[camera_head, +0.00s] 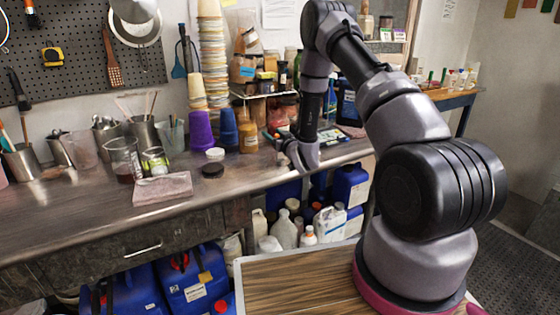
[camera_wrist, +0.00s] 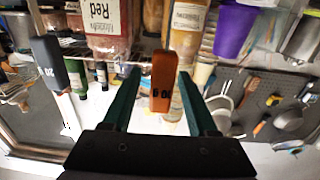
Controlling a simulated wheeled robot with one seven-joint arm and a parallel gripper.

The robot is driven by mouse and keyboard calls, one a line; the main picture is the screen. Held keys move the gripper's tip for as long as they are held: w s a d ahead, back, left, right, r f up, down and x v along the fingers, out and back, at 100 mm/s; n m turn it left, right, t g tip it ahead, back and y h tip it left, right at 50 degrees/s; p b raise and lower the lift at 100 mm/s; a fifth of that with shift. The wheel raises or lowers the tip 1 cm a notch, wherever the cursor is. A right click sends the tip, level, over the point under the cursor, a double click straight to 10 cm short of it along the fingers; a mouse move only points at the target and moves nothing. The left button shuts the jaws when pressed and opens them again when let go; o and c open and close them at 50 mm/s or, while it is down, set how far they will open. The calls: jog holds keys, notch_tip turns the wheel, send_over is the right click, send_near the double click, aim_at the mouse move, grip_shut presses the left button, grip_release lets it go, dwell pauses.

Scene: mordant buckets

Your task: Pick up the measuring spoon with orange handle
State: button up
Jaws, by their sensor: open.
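The orange handle (camera_wrist: 164,80) of the measuring spoon shows in the wrist view, with dark digits near its lower end. It lies between the two green fingers of my gripper (camera_wrist: 159,73), with a visible gap on each side. My gripper is open and not closed on it. The spoon's bowl is not visible. In the head view my gripper (camera_head: 292,160) is low over the right part of the metal counter, near its front edge, and I cannot clearly make out the orange handle there.
A dark grey handle marked 20 (camera_wrist: 48,62) is left of my gripper in the wrist view. A jar labelled Red (camera_wrist: 108,30) is close by.

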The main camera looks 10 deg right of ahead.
grip_shut()
notch_tip(320, 180, up, 10)
dwell(0.7)
dwell(0.8)
